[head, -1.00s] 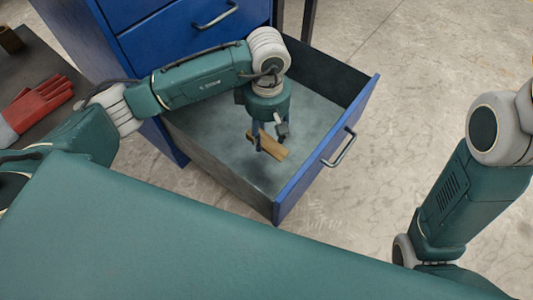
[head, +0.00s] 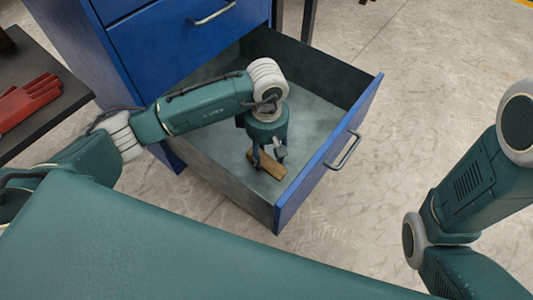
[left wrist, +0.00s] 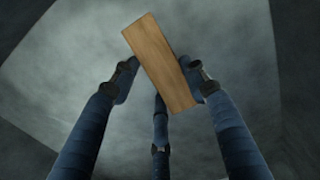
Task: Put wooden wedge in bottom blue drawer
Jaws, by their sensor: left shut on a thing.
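The wooden wedge (head: 267,164) is a small light-brown block, held low inside the open bottom blue drawer (head: 330,150). It also shows in the left wrist view (left wrist: 160,62), between the fingers. My left gripper (head: 268,160) points down into the drawer and is shut on the wedge. In the left wrist view the gripper's blue fingers (left wrist: 163,85) close around the wedge over the grey drawer floor. I cannot tell whether the wedge touches the floor. The right gripper is out of view; only part of my right arm shows.
The blue cabinet (head: 165,45) stands behind, with a closed drawer above the open one. The drawer walls surround my left gripper. Concrete floor (head: 400,110) is clear at the right.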

